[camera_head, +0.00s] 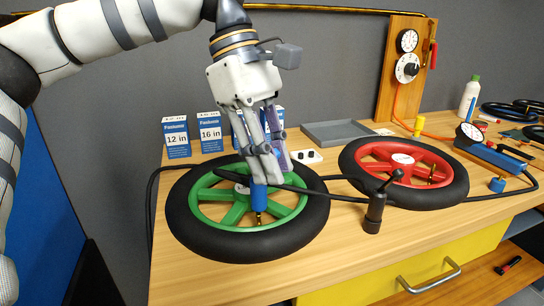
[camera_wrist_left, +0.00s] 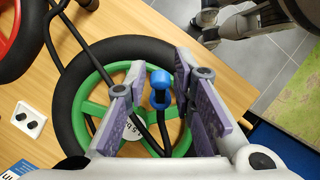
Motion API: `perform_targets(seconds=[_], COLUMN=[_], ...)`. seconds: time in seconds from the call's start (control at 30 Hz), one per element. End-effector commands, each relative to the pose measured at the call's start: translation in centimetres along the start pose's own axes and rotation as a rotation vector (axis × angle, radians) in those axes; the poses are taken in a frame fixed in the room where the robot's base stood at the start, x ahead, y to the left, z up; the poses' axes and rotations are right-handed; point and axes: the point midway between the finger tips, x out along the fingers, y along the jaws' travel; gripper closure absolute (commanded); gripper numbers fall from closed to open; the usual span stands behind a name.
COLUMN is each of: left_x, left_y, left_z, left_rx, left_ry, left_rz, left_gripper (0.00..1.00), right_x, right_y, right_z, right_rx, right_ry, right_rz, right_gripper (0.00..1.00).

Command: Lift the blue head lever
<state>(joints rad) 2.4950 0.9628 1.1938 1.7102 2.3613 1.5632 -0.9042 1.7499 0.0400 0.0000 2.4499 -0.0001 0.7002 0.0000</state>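The blue pump head (camera_head: 259,195) sits upright over the brass valve of the green wheel (camera_head: 235,215), at the wheel's near side. In the left wrist view the blue head (camera_wrist_left: 160,78) shows from above, with a black hose running from it. I cannot make out its lever clearly. My left gripper (camera_head: 262,165) is just above and around the head. In the left wrist view its two fingers (camera_wrist_left: 158,85) stand apart on either side of the head, with a visible gap on the left.
A black pump with a T-handle (camera_head: 374,212) stands near the front edge, its hose crossing the green wheel. A red wheel (camera_head: 404,170) lies to the right. Blue boxes (camera_head: 177,138), a grey tray (camera_head: 338,132) and a white socket plate (camera_head: 306,156) lie behind.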

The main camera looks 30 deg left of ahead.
Motion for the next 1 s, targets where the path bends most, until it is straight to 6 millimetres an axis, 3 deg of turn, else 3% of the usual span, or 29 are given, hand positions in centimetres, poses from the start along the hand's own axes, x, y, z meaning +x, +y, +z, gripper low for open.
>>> perform_targets(seconds=[0.07, 0.57, 0.6, 0.67, 1.0], left_x=[-0.01, -0.29, -0.29, -0.29, -0.85], left_y=[0.00, -0.04, -0.04, -0.04, 0.03], left_z=[0.00, -0.21, -0.21, -0.21, -0.22], left_rx=[0.000, 0.000, 0.000, 0.000, 0.000], left_ry=[0.000, -0.079, -0.079, -0.079, -0.079], left_rz=[0.000, -0.004, -0.004, -0.004, -0.001], left_gripper=[1.00, 1.00, 0.83, 0.72, 0.72], right_x=[0.00, 0.00, 0.00, 0.00, 0.00], right_y=[0.00, 0.00, 0.00, 0.00, 0.01], right_z=[0.00, 0.01, 0.01, 0.00, 0.00], right_rx=[0.000, 0.000, 0.000, 0.000, 0.000], right_ry=[0.000, 0.000, 0.000, 0.000, 0.000], right_rz=[0.000, 0.000, 0.000, 0.000, 0.000], right_gripper=[0.68, 0.68, 0.68, 0.68, 0.68])
